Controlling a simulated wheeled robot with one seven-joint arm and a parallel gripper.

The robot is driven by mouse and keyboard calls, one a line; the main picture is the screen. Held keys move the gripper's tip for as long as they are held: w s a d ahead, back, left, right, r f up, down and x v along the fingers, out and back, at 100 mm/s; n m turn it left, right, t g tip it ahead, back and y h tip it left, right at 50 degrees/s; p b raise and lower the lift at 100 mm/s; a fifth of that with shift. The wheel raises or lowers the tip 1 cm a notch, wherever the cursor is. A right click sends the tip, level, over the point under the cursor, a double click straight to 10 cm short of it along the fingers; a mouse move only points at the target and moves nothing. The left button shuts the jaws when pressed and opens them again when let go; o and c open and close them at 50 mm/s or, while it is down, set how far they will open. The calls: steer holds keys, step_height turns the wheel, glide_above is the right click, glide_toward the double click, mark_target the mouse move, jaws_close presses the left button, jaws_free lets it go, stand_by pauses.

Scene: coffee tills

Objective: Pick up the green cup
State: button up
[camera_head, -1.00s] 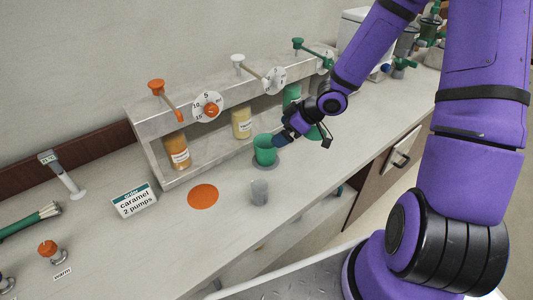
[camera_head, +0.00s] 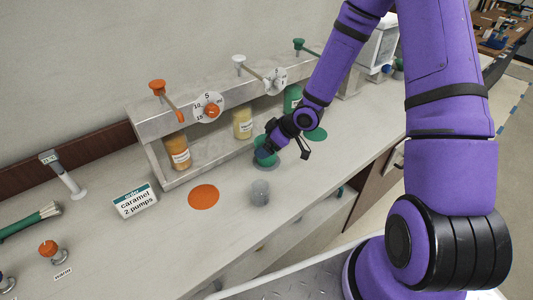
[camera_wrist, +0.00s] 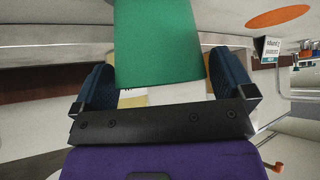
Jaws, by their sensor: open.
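The green cup (camera_head: 262,158) stands on a grey disc (camera_head: 268,167) on the counter, in front of the bottle stand. My gripper (camera_head: 270,146) is at the cup and partly hides it in the head view. In the wrist view the green cup (camera_wrist: 158,42) is between the two blue fingers of my gripper (camera_wrist: 152,85). The fingers are open, one on each side of the cup. I cannot tell whether either one touches it.
A grey cup (camera_head: 259,192) stands just in front. An orange disc (camera_head: 203,197) and a caramel order card (camera_head: 135,200) lie to the left. The stand (camera_head: 160,152) holds syrup bottles behind. A green disc (camera_head: 316,134) lies to the right.

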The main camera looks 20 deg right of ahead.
steer(key=shift+a+f, duration=0.1)
steer(key=c, duration=0.9)
